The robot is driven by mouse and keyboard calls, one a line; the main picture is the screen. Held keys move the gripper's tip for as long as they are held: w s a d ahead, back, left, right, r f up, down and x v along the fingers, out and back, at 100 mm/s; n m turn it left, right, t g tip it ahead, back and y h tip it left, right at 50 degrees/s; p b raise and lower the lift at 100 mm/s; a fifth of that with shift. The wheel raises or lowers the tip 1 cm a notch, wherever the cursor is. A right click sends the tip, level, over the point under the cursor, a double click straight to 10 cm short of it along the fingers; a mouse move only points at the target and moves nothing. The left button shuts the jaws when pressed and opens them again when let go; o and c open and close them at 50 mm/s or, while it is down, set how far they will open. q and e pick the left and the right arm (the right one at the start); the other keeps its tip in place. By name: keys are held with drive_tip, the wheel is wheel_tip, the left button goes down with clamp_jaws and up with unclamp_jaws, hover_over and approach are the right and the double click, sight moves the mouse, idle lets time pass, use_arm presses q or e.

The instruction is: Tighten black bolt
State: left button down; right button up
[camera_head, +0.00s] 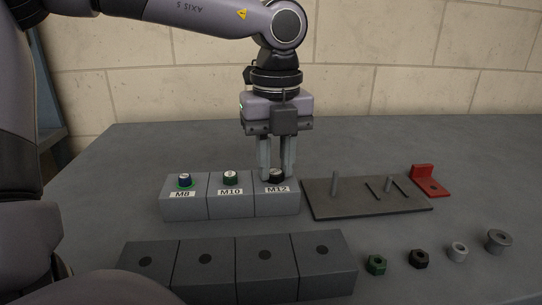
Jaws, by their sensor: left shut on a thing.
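My left gripper (276,177) points straight down over the block labelled M12 (277,201). Its fingers are shut on the black bolt (276,174), whose dark head shows at the top of that block. The fingers partly cover the bolt, and how deep it sits cannot be told. My right gripper is not in view.
A grey plate with upright pins (350,207) lies right of the blocks, beside a red bracket (430,182). In front is a row of blocks with dark holes (300,282).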

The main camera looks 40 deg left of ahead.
use_arm(q)
drive_tip(key=shift+w+f, duration=0.1)
drive_tip(key=shift+f, duration=0.4)
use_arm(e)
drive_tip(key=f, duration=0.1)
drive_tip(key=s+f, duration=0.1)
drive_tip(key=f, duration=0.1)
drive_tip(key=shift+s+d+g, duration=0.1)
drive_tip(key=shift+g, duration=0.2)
use_arm(q)
drive_tip(key=m+p, duration=0.1)
drive_tip(key=m, duration=0.3)
drive_tip(key=c, duration=1)
unclamp_jaws()
drive_tip(key=shift+w+f, duration=0.1)
drive_tip(key=shift+w, duration=0.05)
drive_tip(key=shift+o, duration=0.9)
drive_tip(key=shift+w+d, duration=0.1)
drive_tip(key=shift+d, duration=0.05)
drive_tip(key=shift+r, duration=0.35)
wheel_tip(320, 180, up, 7)
drive_tip(key=shift+r+p, duration=0.1)
drive_tip(key=shift+p, duration=0.85)
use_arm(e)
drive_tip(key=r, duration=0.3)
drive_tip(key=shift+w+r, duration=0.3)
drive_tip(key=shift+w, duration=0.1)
